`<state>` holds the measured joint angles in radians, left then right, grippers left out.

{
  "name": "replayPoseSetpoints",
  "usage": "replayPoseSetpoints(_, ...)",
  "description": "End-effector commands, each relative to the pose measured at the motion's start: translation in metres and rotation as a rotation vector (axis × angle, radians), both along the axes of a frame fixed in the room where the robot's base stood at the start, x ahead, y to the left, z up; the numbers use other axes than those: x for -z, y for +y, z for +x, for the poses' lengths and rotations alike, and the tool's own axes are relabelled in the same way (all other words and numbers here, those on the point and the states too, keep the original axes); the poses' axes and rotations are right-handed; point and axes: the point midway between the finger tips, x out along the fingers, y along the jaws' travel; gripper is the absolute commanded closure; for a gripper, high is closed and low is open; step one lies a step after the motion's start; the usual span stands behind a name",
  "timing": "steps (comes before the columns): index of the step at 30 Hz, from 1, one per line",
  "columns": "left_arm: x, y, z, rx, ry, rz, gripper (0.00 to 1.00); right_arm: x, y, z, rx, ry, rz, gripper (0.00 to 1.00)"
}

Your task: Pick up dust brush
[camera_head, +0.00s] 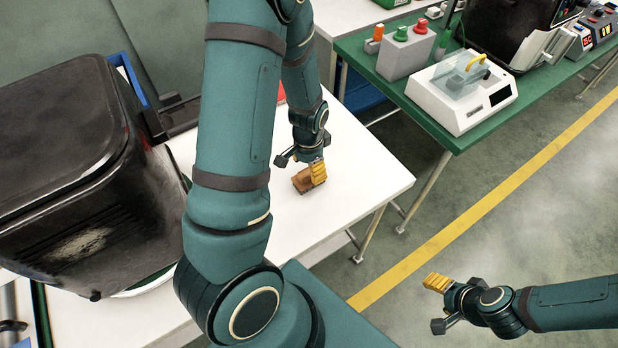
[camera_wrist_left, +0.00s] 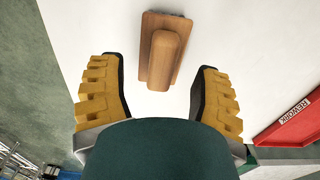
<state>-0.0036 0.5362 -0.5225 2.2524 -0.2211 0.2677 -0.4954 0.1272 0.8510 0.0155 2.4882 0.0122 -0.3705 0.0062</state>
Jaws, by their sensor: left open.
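The dust brush (camera_wrist_left: 163,58) is a brown wooden block with a raised, rounded handle. It lies on the white table, and in the head view (camera_head: 301,182) it is partly hidden by my left gripper. My left gripper (camera_head: 311,175) points down at the brush. In the left wrist view its two yellow-padded fingers are spread on either side of the handle's near end, with white table showing between each finger and the brush. My right gripper (camera_head: 436,304) is held out over the floor at the lower right, its fingers apart and empty.
A large black bin-like machine (camera_head: 65,170) stands on the left. A green table (camera_head: 455,130) at the upper right carries a white device (camera_head: 462,95) and a grey button box (camera_head: 405,54). A red REWORK tray (camera_wrist_left: 290,122) lies right of the brush. Clear white table (camera_head: 365,165) surrounds the brush.

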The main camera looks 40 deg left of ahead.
Motion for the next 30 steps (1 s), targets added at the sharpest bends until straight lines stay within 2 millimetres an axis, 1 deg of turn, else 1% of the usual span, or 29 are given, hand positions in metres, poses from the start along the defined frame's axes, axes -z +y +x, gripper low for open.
replayPoseSetpoints(1, 0.011, 0.001, 0.001, -0.001, 0.004, 0.000, 0.36, 0.004, 0.000, -0.001, -0.002, 0.002, 0.000, 0.41)
replayPoseSetpoints(6, 0.032, 0.002, 0.002, -0.001, 0.003, 0.000, 0.36, 0.008, 0.000, -0.002, -0.004, 0.005, 0.001, 0.41)
replayPoseSetpoints(10, 0.038, 0.001, 0.003, 0.000, 0.001, 0.000, 0.36, 0.009, 0.001, -0.003, -0.005, 0.007, 0.002, 0.41)
replayPoseSetpoints(16, 0.037, 0.001, 0.003, 0.000, 0.000, 0.000, 0.36, 0.008, 0.000, -0.003, -0.005, 0.007, 0.002, 0.41)
replayPoseSetpoints(17, 0.037, 0.001, 0.003, 0.000, 0.000, 0.000, 0.41, 0.008, 0.000, -0.003, -0.005, 0.007, 0.002, 0.41)
replayPoseSetpoints(18, 0.037, 0.001, 0.003, 0.000, 0.000, 0.000, 0.55, 0.008, 0.000, -0.003, -0.005, 0.007, 0.002, 0.41)
replayPoseSetpoints(20, 0.037, 0.001, 0.003, 0.000, 0.000, 0.000, 0.76, 0.008, 0.000, -0.003, -0.004, 0.006, 0.002, 0.41)
replayPoseSetpoints(21, 0.037, 0.001, 0.003, 0.000, 0.000, 0.000, 0.90, 0.008, 0.000, -0.003, -0.004, 0.006, 0.002, 0.41)
replayPoseSetpoints(22, 0.037, 0.001, 0.003, 0.000, 0.000, 0.000, 0.98, 0.008, 0.000, -0.003, -0.004, 0.006, 0.002, 0.41)
replayPoseSetpoints(23, 0.037, 0.001, 0.003, 0.000, 0.001, 0.000, 1.00, 0.008, 0.000, -0.003, -0.004, 0.006, 0.002, 0.41)
replayPoseSetpoints(30, 0.038, 0.001, 0.002, 0.000, 0.002, 0.000, 1.00, 0.008, 0.000, -0.003, -0.004, 0.006, 0.002, 0.41)
